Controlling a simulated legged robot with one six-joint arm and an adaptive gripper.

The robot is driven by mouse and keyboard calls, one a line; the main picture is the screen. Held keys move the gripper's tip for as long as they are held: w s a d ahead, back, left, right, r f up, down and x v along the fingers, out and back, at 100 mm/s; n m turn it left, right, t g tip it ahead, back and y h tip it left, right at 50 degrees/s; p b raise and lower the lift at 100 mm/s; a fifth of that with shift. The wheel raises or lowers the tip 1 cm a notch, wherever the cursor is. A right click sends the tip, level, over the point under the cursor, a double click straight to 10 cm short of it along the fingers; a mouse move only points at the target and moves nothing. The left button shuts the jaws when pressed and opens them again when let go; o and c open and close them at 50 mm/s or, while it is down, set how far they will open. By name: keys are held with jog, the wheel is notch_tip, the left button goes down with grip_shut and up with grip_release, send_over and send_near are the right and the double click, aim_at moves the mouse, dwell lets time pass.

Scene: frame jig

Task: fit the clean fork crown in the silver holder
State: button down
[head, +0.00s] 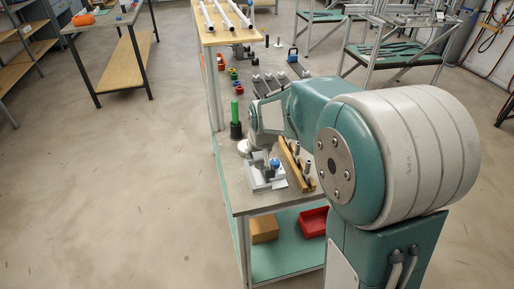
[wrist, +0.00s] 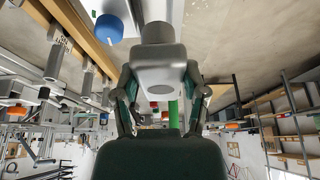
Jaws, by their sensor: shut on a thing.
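My gripper (wrist: 158,78) is shut on a grey fork crown (wrist: 158,58), whose block sits between the two fingers with a short round stub pointing away from my palm. In the head view my gripper (head: 262,155) is small and low over the near end of the bench. The silver holder (head: 266,184) is a pale grey block on the bench top, right below my gripper. A blue knob (head: 275,163) stands at it; it also shows in the wrist view (wrist: 108,29). I cannot tell whether the crown touches the holder, as the contact is hidden.
A wooden rack (head: 293,163) with several grey crowns stands close on the right. A green bottle (head: 235,111) on a dark base and a white disc (head: 243,147) stand behind. A red bin (head: 313,222) and a cardboard box (head: 264,229) lie on the lower shelf.

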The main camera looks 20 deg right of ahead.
jog(key=shift+f, duration=3.55)
jog(key=shift+c, duration=0.2)
grip_release()
jog(key=shift+r, duration=0.1)
jog(key=v, duration=1.1)
jog(key=shift+s+r, duration=0.2)
jog(key=shift+r, duration=0.05)
